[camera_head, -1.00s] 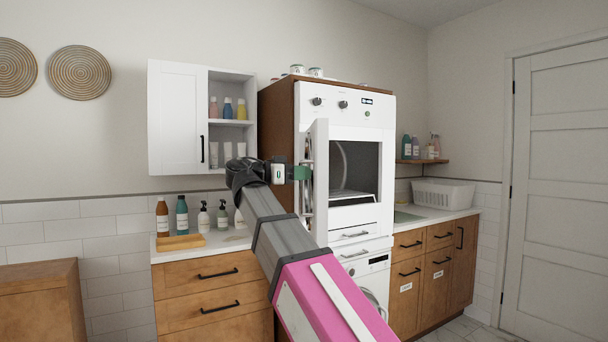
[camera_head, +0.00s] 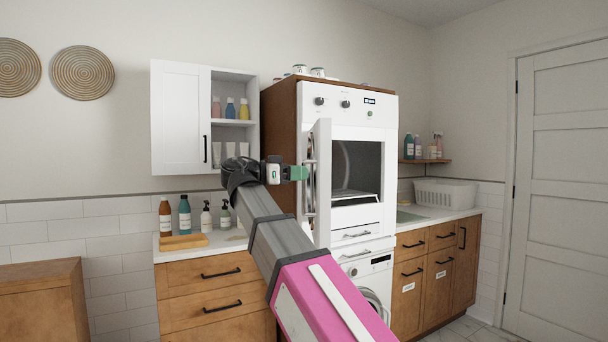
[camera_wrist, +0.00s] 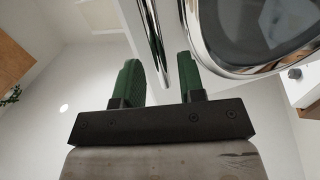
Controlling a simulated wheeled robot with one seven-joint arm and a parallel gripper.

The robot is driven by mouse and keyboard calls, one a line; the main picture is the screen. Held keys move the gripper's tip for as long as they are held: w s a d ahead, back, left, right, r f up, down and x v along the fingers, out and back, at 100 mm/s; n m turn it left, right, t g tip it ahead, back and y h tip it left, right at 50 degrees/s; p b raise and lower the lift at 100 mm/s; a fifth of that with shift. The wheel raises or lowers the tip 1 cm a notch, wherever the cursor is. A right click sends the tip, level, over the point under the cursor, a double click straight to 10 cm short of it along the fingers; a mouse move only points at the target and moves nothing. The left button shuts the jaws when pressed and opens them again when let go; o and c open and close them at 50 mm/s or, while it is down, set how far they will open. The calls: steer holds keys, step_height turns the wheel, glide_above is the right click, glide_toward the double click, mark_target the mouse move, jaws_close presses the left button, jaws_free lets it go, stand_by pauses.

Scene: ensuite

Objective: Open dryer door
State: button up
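The white dryer (camera_head: 384,127) stands above a front-loading machine (camera_head: 378,262). Its door (camera_head: 323,190) stands open, swung out toward me and seen nearly edge-on, and the dark drum opening (camera_head: 366,166) shows. My gripper (camera_head: 299,173), with green fingers, is at the left, outer face of the door, by its chrome handle (camera_head: 309,190). In the wrist view, my gripper's fingers (camera_wrist: 160,82) are apart, with the chrome handle bar (camera_wrist: 155,40) showing between them and clear gaps beside it. The round chrome-rimmed door window (camera_wrist: 255,35) is close on the right. Firm contact is not visible.
A wooden counter (camera_head: 205,285) with several bottles is left of the dryer, under a white wall cabinet (camera_head: 180,120). Another counter (camera_head: 440,220) with a white basket (camera_head: 445,192) is at the right. A closed white door (camera_head: 562,190) stands far right.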

steer(key=v, duration=0.9)
